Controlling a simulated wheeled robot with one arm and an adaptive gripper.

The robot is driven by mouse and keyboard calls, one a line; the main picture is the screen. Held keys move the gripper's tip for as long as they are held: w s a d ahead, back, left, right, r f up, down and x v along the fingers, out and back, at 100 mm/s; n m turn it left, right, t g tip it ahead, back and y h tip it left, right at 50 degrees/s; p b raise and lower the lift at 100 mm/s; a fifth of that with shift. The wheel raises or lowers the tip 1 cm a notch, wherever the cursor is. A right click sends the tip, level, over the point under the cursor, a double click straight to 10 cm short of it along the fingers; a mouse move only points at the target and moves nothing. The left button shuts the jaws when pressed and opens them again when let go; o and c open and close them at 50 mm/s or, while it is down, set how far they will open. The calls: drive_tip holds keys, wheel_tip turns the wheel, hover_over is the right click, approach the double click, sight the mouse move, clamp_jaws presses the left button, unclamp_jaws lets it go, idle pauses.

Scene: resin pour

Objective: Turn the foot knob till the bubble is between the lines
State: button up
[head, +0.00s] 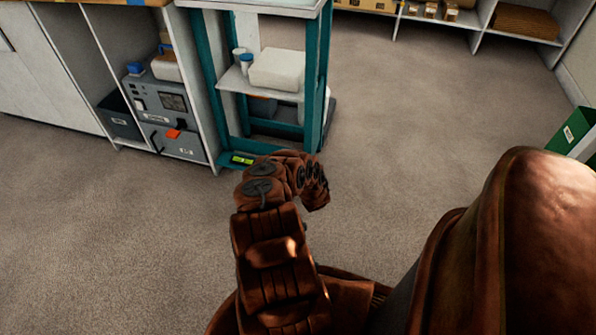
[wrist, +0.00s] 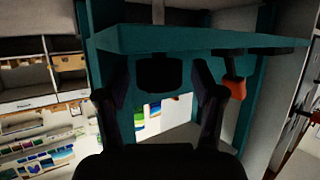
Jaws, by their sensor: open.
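The teal stand (head: 317,85) stands at the top centre in the head view, with a small yellow-green vial, apparently the bubble level (head: 242,159), on its low front edge. I cannot make out bubble or lines. In the wrist view, a dark blocky knob (wrist: 158,72) sits under the teal plate (wrist: 190,40). My gripper (wrist: 160,84) is open, one finger on each side of the knob, with visible gaps; I cannot tell whether they are level with it in depth. In the head view my arm reaches to the stand's foot and its gripper is hidden.
A white box (head: 277,69) and small cups sit on the stand's shelf. A grey instrument (head: 160,100) fills the cabinet to its left. An orange-ended part (wrist: 236,87) hangs close to the right finger in the wrist view. The carpet (head: 420,130) right of the stand is clear.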

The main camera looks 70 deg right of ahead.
drive_tip(key=shift+s, duration=0.1)
drive_tip(key=v, duration=1.2)
drive_tip(key=shift+d+r, duration=0.1)
idle(0.5)
